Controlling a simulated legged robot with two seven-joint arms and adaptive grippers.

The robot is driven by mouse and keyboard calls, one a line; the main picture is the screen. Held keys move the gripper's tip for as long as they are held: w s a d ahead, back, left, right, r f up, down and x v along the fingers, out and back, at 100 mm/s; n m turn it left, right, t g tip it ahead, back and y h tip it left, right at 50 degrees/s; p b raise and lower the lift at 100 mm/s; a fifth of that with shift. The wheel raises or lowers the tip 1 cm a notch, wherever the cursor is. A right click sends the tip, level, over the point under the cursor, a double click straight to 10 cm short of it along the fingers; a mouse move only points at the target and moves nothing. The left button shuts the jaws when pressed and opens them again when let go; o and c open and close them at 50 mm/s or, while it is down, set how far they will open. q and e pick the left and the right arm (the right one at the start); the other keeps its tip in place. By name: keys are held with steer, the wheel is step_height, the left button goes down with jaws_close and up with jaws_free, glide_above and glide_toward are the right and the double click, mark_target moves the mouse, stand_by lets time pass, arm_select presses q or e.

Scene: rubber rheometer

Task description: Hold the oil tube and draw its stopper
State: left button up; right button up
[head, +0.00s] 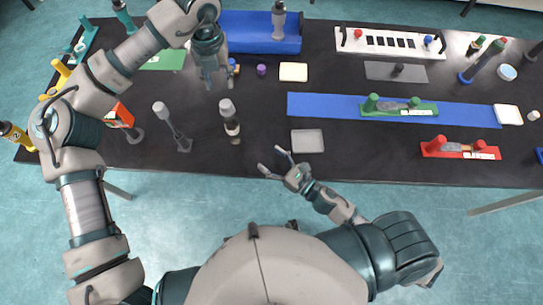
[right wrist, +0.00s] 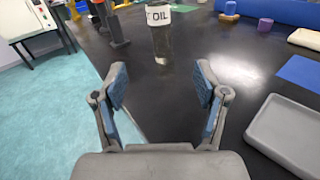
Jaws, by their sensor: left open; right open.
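The oil tube (head: 232,128) stands upright near the front edge of the black table, with a pale grey stopper (head: 227,107) at its top. In the right wrist view the tube (right wrist: 161,40) shows dark with a white label reading OIL; its top is cut off by the frame. My left gripper (head: 209,84) is open and empty, pointing down behind the tube in the head view, apart from it. My right gripper (head: 272,161) is open and empty at the front edge, to the right of the tube. In the right wrist view its fingers (right wrist: 160,82) frame the space before the tube.
A grey tray (head: 307,141) lies right of the tube. A grey post with a foot (head: 172,124) stands to its left. A blue strip (head: 330,106) bears a green holder (head: 400,108). A purple cap (head: 261,70) and a cream pad (head: 293,72) lie behind.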

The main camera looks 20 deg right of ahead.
mark_target(238, 134)
arm_select(q)
steer(key=shift+a, duration=0.1)
arm_select(e)
steer(key=shift+w+n, duration=0.1)
steer(key=shift+n, duration=0.3)
steer(key=shift+w+a, duration=0.2)
steer(key=shift+w, duration=0.05)
steer(key=x, duration=1.6)
steer(key=shift+w+a+f, duration=0.1)
steer(key=shift+w, duration=0.1)
